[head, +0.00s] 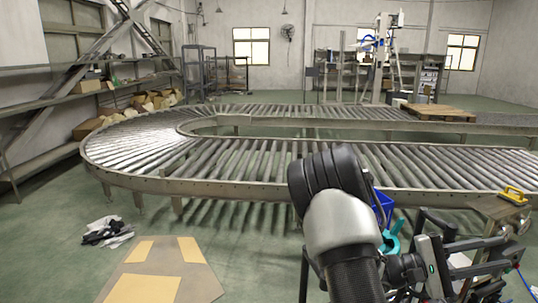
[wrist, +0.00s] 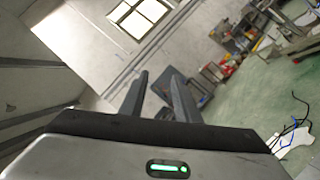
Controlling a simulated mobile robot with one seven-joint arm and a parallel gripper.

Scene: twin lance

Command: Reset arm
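My arm (head: 342,225) rises from the bottom of the head view, right of centre, and bends at a dark ribbed joint. Its far end is folded low at the right among dark parts, where I cannot clearly pick out the fingers. In the wrist view my gripper (wrist: 157,80) has its two dark fingers apart, with nothing held between them. The wrist view is tilted and looks past the fingers to a wall, a window (wrist: 139,16) and floor clutter.
A looped roller conveyor (head: 240,188) spans the view ahead. A blue bin (head: 384,203) and a teal item (head: 391,238) are close beside my arm. A yellow-handled item (head: 513,194) sits at the right. Flattened cardboard (head: 140,288) and a crumpled bag (head: 106,231) lie on the left floor.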

